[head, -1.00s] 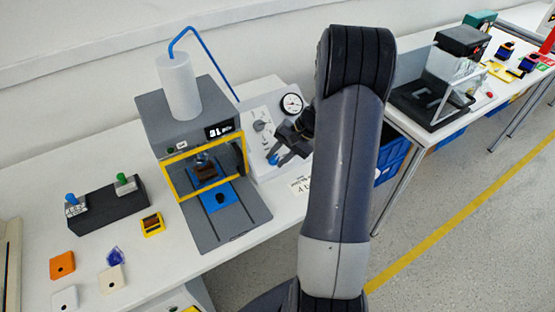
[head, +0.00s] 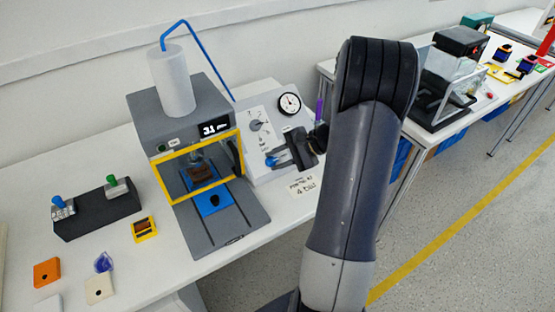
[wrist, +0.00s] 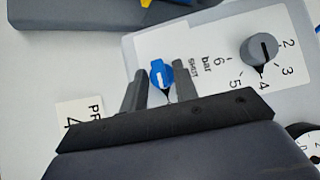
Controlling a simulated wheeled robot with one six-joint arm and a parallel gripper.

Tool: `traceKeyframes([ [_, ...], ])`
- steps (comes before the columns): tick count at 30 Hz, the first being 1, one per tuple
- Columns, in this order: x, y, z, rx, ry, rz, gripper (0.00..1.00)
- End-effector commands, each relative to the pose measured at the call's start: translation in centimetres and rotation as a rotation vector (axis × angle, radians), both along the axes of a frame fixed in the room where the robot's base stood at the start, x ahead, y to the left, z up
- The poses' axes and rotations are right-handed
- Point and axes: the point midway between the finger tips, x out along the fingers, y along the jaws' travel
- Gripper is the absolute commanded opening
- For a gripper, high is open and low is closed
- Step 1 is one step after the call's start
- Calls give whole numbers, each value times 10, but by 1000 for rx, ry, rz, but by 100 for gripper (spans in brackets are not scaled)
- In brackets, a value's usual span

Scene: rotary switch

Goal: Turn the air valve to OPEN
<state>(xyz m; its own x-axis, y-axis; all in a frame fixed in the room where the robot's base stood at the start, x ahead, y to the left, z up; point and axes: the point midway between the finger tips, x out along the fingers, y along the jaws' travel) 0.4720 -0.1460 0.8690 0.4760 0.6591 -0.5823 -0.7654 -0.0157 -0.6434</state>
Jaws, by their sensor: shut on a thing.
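The blue air valve knob (wrist: 160,74) sits low on a light sloped panel (wrist: 140,42), beside the printed word SHUT. It also shows in the head view (head: 270,160). My gripper (wrist: 159,78) is shut on this knob, one dark finger on each side of it. In the head view my gripper (head: 274,158) reaches in from the right at the lower part of the panel. The knob's lower side is partly hidden by the gripper body. I cannot read an OPEN mark in either view.
A grey rotary dial (wrist: 260,50) with a bar scale is on the same panel, with a round gauge (head: 289,103) nearby. A card (head: 304,187) lies in front. A grey press (head: 180,120) with a yellow frame stands just left of the panel.

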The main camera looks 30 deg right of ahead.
Motion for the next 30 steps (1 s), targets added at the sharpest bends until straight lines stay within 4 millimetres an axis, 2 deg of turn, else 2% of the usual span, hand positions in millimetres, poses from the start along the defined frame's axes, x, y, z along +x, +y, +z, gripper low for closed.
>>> traceKeyframes([
  [11,0,0,0,4,1,-4,5],
  [12,0,0,0,4,1,-4,29],
  [14,0,0,0,4,1,-4,34],
  [23,-1,-2,2,2,0,-4,35],
  [30,-19,-28,24,0,-3,-8,35],
])
